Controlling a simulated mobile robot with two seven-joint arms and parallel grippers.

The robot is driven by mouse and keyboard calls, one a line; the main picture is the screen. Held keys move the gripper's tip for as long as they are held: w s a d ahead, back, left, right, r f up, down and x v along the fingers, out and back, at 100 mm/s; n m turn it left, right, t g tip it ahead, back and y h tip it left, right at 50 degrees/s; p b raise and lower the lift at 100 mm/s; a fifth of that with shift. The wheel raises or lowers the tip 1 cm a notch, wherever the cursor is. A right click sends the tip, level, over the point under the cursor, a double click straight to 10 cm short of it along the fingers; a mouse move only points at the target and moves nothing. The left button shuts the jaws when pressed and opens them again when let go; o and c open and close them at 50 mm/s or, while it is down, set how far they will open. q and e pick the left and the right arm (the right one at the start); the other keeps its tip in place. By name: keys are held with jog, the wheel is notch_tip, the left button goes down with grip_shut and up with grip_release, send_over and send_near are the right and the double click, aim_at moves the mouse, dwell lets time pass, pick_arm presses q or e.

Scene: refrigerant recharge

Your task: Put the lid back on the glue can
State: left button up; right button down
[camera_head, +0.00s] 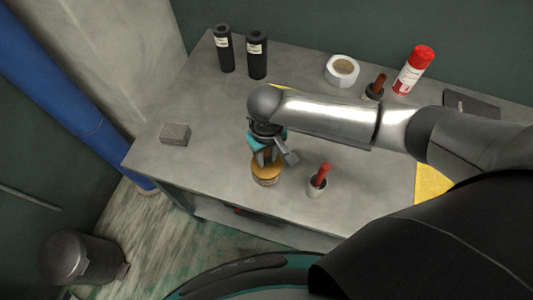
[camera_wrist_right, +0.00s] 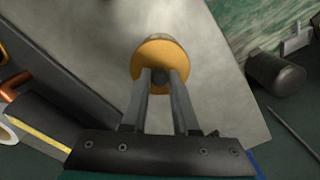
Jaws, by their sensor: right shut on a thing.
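The orange-yellow lid (camera_head: 266,170) is at the glue can (camera_head: 267,182), near the table's front edge. In the right wrist view the lid (camera_wrist_right: 153,56) is a round disc with a dark knob in its middle. A pale sliver of the can (camera_wrist_right: 170,39) shows past the lid's far edge. My right gripper (camera_head: 267,158) points down from above, its fingers (camera_wrist_right: 159,78) shut on the lid's knob. I cannot tell whether the lid rests fully on the can or sits slightly above it. My left gripper is not in view.
A small pot with a red handle (camera_head: 318,184) stands close right of the can. A grey block (camera_head: 175,133) lies at the left. Two black cylinders (camera_head: 257,56), a tape roll (camera_head: 342,71) and a red-and-white can (camera_head: 413,71) stand at the back. The table's left middle is clear.

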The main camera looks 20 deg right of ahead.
jog(key=shift+p, duration=0.5)
dwell(0.5)
jog(key=shift+f+p, duration=0.15)
jog(key=shift+p, duration=0.2)
dwell(0.8)
jog(key=shift+p, duration=0.4)
dwell(0.5)
jog(key=c, duration=0.6)
grip_release()
jog(key=shift+o, duration=0.3)
jog(key=o, duration=0.4)
